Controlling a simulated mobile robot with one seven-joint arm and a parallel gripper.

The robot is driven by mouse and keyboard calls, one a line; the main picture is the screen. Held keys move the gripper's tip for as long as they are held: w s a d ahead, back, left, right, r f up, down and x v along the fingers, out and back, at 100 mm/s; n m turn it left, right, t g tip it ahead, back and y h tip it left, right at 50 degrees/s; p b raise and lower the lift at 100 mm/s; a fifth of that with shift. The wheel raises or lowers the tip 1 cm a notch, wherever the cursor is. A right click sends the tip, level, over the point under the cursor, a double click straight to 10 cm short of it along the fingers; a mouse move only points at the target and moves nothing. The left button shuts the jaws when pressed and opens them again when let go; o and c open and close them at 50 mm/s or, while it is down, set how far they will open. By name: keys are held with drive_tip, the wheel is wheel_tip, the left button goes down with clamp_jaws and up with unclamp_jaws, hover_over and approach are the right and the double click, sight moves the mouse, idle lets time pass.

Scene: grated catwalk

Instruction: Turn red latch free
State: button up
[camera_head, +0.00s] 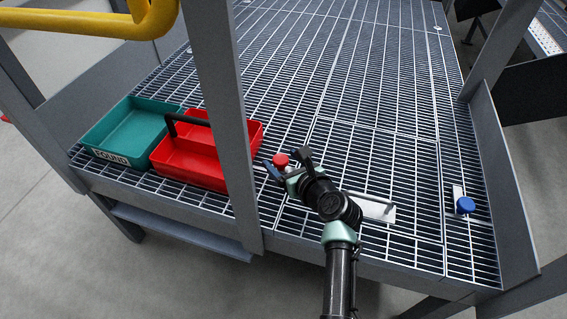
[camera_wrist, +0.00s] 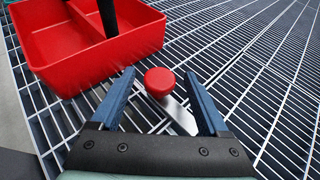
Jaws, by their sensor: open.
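The red latch is a round red knob (camera_head: 281,160) on a light metal plate on the grating, just right of the red tray. In the wrist view the red knob (camera_wrist: 159,82) sits between and slightly beyond my two blue fingertips. My gripper (camera_head: 284,168) is open, with a finger on either side of the knob's line and no visible contact. In the wrist view the gripper (camera_wrist: 160,88) shows a clear gap between its fingers. The plate (camera_wrist: 180,116) under the knob is partly in view between the fingers.
A red two-part tray (camera_head: 190,165) with a black handle stands left of the knob. A teal bin (camera_head: 125,130) labelled FOUND is beside it. A grey post (camera_head: 220,110) rises close by. A blue knob (camera_head: 465,205) is at the right. The grating behind is clear.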

drive_tip(key=shift+c, duration=0.2)
clamp_jaws()
idle(1.1)
